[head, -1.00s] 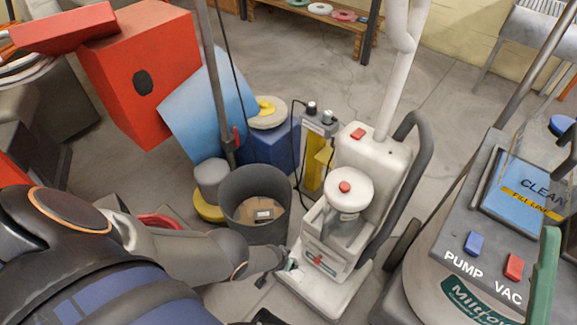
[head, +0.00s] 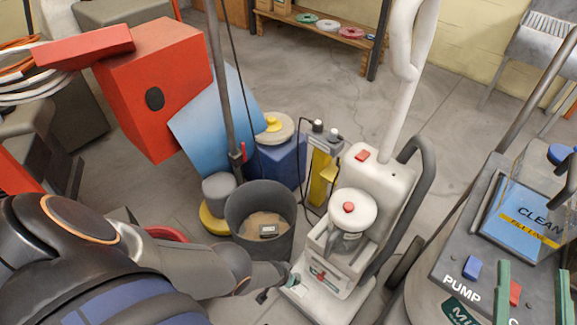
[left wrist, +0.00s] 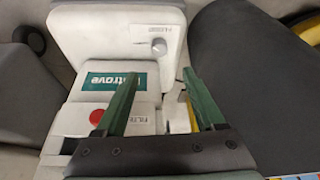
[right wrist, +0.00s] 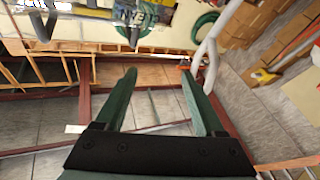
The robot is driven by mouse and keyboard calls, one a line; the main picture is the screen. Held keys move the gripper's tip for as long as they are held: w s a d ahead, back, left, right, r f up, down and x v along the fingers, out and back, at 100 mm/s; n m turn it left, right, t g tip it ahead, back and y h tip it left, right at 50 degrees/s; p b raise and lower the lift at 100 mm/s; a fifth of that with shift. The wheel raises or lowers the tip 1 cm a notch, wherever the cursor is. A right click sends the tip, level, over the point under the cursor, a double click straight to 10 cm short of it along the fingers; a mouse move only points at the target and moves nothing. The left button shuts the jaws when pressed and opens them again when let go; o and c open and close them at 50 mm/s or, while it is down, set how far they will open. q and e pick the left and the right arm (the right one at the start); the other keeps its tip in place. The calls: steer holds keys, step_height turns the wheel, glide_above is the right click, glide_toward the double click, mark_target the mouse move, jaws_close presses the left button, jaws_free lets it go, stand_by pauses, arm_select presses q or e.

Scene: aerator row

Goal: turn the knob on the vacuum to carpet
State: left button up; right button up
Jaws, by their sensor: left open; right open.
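The white upright vacuum (head: 345,225) stands right of centre in the head view, with its low base toward me. In the left wrist view a small round grey knob (left wrist: 158,47) sits on the white vacuum base, below a small label that I cannot read clearly. My left gripper (left wrist: 160,84) is open and empty, its fingers pointing toward the base, with the knob ahead between the finger lines and apart from them. In the head view the left gripper (head: 280,284) is mostly hidden at the base's left side. My right gripper (head: 532,278) is open and empty before the grey machine.
A dark bin (head: 260,218) stands just left of the vacuum. The grey machine (head: 455,265) with PUMP and VAC switches crowds the right. A red box (head: 150,85) and a blue sheet (head: 213,125) are behind my left arm. Open floor (head: 300,70) lies behind.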

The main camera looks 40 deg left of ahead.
steer(key=s+a+r+n+t+y+b, duration=0.2)
steer(key=s+r+n+y+b, duration=0.4)
steer(key=r+y, duration=0.15)
arm_select(q)
steer(key=w+f+m+b, duration=0.1)
steer(key=f+m+b, duration=0.1)
steer(key=f+b, duration=0.1)
steer(key=w+f+m+h+b, duration=0.1)
steer(key=w+f+m+b, duration=0.1)
steer(key=f+b, duration=0.1)
steer(key=w+f+m+h+b, duration=0.1)
steer(key=f+m+b, duration=0.1)
steer(key=f+b, duration=0.1)
steer(key=shift+w+a+f+g, duration=0.1)
steer(key=shift+a+f+g, duration=0.1)
steer(key=shift+f, duration=0.2)
steer(key=shift+w+a+f+g, duration=0.1)
steer(key=shift+a+f, duration=0.05)
steer(key=shift+f, duration=0.25)
steer(key=shift+w+d+f+b, duration=0.1)
steer(key=shift+w+f+b, duration=0.1)
steer(key=shift+f+b, duration=0.3)
arm_select(e)
step_height(320, 180, down, 12)
steer(key=shift+a+r+g, duration=0.25)
steer(key=shift+a+g, duration=0.15)
